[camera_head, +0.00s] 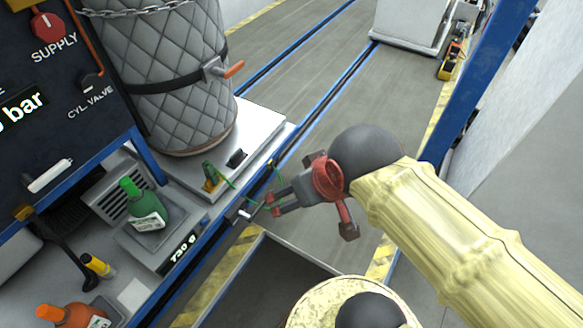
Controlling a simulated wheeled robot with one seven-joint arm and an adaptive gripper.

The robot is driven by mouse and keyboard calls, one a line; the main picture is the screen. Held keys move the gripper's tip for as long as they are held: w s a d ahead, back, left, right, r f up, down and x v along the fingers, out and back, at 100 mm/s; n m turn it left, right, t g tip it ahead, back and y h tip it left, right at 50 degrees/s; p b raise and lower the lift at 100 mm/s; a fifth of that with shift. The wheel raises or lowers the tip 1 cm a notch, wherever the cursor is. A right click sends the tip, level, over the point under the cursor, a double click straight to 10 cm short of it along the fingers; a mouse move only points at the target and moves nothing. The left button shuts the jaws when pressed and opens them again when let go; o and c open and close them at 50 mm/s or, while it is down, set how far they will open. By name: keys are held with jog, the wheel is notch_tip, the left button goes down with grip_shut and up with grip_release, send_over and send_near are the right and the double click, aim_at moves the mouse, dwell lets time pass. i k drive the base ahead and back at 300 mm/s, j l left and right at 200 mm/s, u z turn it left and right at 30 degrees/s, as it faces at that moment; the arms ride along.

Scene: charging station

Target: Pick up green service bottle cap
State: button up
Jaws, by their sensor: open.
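A green bottle (145,208) with a white label stands on a scale at the left. Its green cap (128,184) sits on top, and the bottle looks slightly tilted in this view. My gripper (270,192) is open, with its fingers pointing left. It is to the right of the bottle, near the blue-edged front of the bench, and clearly apart from the cap. I see nothing between its fingers, though thin green lines show close to them.
The scale (165,247) reads 730 g. A quilted grey cylinder (170,75) stands behind on a white plate. An orange-capped bottle (72,316) is at the lower left, near a yellow-black tool (97,265). A dark control panel (55,90) rises at the left.

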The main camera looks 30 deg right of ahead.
aim_at(126, 183)
jog(key=k+l+u, duration=0.1)
jog(key=u, duration=0.95)
